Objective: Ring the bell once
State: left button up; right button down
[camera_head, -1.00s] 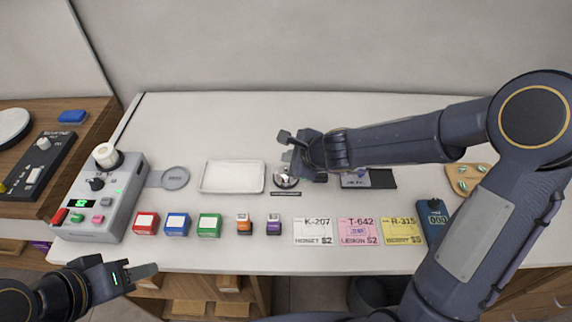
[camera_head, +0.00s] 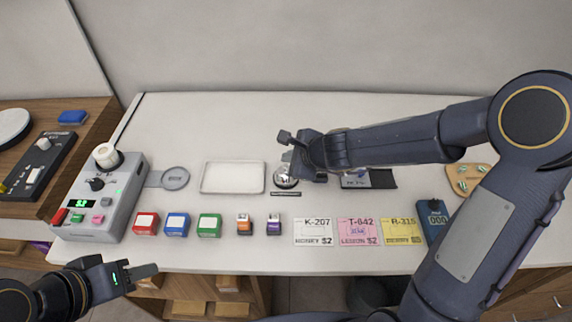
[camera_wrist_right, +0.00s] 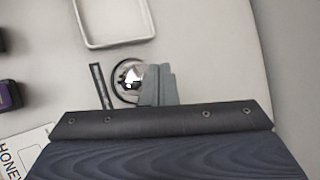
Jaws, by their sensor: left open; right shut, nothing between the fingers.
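The bell (camera_head: 283,181) is a small silver dome on the counter, just right of the white tray. It also shows in the right wrist view (camera_wrist_right: 127,77), partly covered by the fingers. My right gripper (camera_head: 289,158) is shut and empty, reaching down over the bell's right side. In the right wrist view its fingertips (camera_wrist_right: 158,72) overlap the dome's right edge; I cannot tell whether they touch it. A dark label strip (camera_head: 286,194) lies in front of the bell. My left gripper (camera_head: 150,270) is open and empty at the lower left, off the counter's front edge.
The white tray (camera_head: 204,189) is left of the bell. A grey machine (camera_head: 125,195) stands left. The counter behind is clear.

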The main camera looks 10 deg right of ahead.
dwell(0.3)
jog(key=shift+f+b, duration=0.45)
jog(key=shift+f+b, duration=0.45)
jog(key=shift+f, duration=0.05)
dwell(0.5)
jog(key=shift+r, duration=0.15)
jog(key=shift+r+p, duration=0.8)
jog(key=shift+p, duration=0.1)
notch_tip(320, 180, up, 5)
jog(key=p, duration=0.5)
